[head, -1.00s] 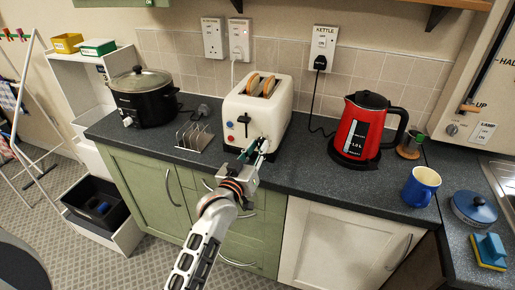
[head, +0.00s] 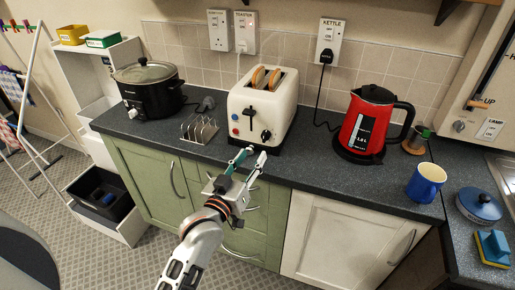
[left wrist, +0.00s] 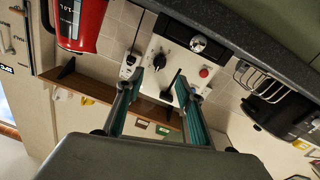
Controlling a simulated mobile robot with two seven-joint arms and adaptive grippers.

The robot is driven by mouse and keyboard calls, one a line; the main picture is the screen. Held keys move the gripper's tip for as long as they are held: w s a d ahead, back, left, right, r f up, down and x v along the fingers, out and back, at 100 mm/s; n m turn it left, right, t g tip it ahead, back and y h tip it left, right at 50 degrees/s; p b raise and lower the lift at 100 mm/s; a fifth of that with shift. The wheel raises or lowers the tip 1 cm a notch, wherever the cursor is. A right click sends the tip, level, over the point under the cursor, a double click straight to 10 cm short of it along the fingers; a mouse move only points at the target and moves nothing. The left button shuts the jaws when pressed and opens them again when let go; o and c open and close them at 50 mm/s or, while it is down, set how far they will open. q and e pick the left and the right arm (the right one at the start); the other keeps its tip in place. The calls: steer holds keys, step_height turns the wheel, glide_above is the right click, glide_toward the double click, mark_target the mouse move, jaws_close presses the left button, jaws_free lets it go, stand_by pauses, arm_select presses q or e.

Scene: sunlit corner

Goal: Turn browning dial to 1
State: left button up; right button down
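The cream toaster (head: 283,118) stands on the dark counter with two bread slices in its slots. Its front has a black dial (head: 266,135) at lower right, a black lever in the middle, and a red button and another round control at left. The dial (left wrist: 159,62) also shows in the left wrist view, upside down; its setting is too small to read. My left gripper (head: 252,152) is open and empty, its fingertips apart in front of the toaster's lower front, not touching the dial. My right gripper is not in view.
A toast rack (head: 200,130) and a black slow cooker (head: 148,92) stand left of the toaster. A red kettle (head: 365,125) stands to the right, with a blue mug (head: 425,183) beyond.

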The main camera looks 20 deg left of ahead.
arm_select(q)
steer(key=s, duration=0.3)
steer(key=shift+s+a, duration=0.15)
steer(key=shift+f, duration=0.1)
steer(key=s+f+m+g, duration=0.1)
steer(key=s+f+g, duration=0.1)
steer(key=s+f, duration=0.5)
steer(key=s+f+m+g, duration=0.2)
steer(key=s+f, duration=0.4)
steer(key=f, duration=0.7)
steer(key=s+a+f+m+g, duration=0.1)
steer(key=s+f+m+g, duration=0.1)
steer(key=s+f, duration=0.5)
step_height(320, 180, down, 3)
steer(key=shift+s+f+g, duration=0.15)
steer(key=shift+s+g, duration=0.2)
steer(key=shift+g, duration=0.55)
